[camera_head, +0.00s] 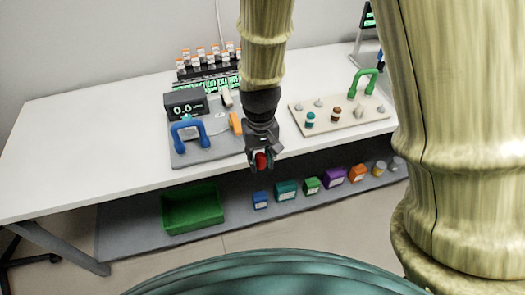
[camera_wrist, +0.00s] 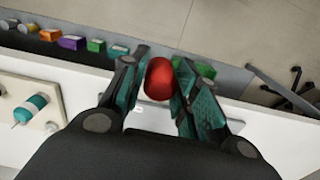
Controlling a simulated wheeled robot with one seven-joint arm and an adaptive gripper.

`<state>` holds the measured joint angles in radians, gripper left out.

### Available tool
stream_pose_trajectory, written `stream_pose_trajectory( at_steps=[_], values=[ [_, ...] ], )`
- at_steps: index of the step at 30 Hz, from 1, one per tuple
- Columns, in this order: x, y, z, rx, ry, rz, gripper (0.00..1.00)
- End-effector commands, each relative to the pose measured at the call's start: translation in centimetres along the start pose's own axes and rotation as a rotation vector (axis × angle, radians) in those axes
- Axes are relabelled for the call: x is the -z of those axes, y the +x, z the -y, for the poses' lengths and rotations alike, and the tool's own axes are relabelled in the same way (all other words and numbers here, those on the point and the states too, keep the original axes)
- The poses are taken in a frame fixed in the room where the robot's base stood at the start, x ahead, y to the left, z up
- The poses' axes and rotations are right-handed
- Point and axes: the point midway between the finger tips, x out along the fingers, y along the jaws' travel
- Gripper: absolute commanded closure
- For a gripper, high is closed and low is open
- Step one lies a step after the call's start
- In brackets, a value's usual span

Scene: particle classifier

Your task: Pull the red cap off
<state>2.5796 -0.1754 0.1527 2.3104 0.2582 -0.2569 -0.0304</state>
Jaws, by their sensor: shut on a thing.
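The red cap (camera_wrist: 159,79) is between the fingertips of my gripper (camera_wrist: 158,82) in the wrist view, and both fingers close on it. In the head view the red cap (camera_head: 261,160) shows at the tip of my gripper (camera_head: 260,163), in front of the table's front edge. Nothing is seen attached to the cap, though its far side is hidden. My gripper hangs just right of the grey device base (camera_head: 190,153), which carries a blue handle (camera_head: 188,131) and a display reading 0.0 (camera_head: 186,106).
A beige board (camera_head: 340,121) with pegs, a teal piece (camera_head: 310,118) and a green handle (camera_head: 365,80) stands right on the white table (camera_head: 75,135). Below, a grey shelf (camera_head: 130,225) bears a green bin (camera_head: 192,207) and several coloured boxes. Orange-capped vials (camera_head: 207,57) stand behind.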

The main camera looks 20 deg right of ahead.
Motion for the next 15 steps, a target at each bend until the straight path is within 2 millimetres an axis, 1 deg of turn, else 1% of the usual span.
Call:
stream_pose_trajectory(
  at_steps=[11,15],
  values=[
    [-0.11,-0.04,0.05,0.000,0.000,0.000,0.93],
    [-0.10,-0.34,0.05,0.000,0.000,0.000,0.93]
  ],
)
